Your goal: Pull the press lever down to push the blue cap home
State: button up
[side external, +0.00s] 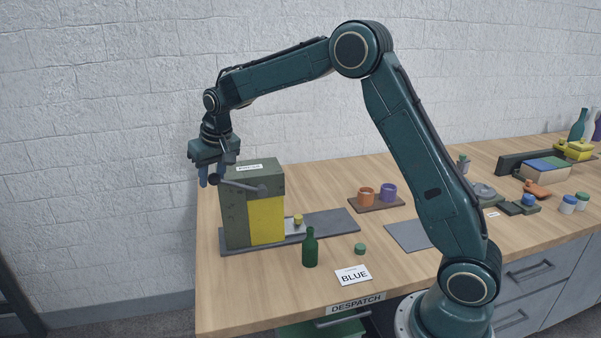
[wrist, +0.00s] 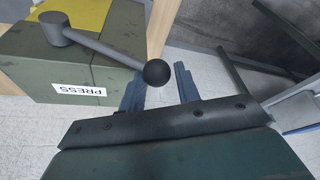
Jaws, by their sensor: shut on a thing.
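The press (side external: 238,213) is a dark green box with a yellow front panel (side external: 267,221). Its grey lever (side external: 240,187) runs from a pivot on the box, nearly level, to a black ball knob. The knob (wrist: 157,72) shows between my fingers in the wrist view. My gripper (side external: 211,181) is at the left of the press, its blue fingers pointing down, shut on the lever knob. The wrist view also shows the lever arm (wrist: 105,48) and the PRESS label (wrist: 79,90). I see no blue cap at the press; the panel hides the inside.
A dark green bottle (side external: 310,248), a green cap (side external: 360,249) and a BLUE card (side external: 353,275) are in front of the press. A small yellow-topped item (side external: 298,219) is beside it. Orange and purple cups (side external: 377,194) stand on a tray behind. Blue-lidded jars (side external: 574,202) are far right.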

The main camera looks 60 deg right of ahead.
jog(key=shift+a+r+g, duration=0.15)
jog(key=shift+r+g, duration=0.2)
jog(key=shift+r, duration=0.4)
jog(key=shift+a+r+g, duration=0.1)
jog(key=shift+r+g, duration=0.25)
jog(key=shift+r, duration=0.35)
dwell(0.8)
jog(key=shift+s+d, duration=0.1)
jog(key=shift+s, duration=0.05)
jog(key=shift+s+r, duration=0.45)
jog(key=s+a+r+n+t, duration=0.1)
jog(key=s+r, duration=0.4)
jog(key=s, duration=0.5)
jog(key=s+a+r+n+t, duration=0.15)
jog(key=s+r, duration=0.25)
jog(key=s, duration=0.5)
jog(key=s+f, duration=0.2)
jog(key=s, duration=0.7)
jog(key=s+a+f, duration=0.1)
jog(key=s+f, duration=0.2)
jog(key=s, duration=0.6)
jog(key=shift+s+a+n+t+y, duration=0.15)
jog(key=shift+a+n+t+y, duration=0.15)
jog(key=shift+n+t+y, duration=0.1)
jog(key=shift+o, duration=0.2)
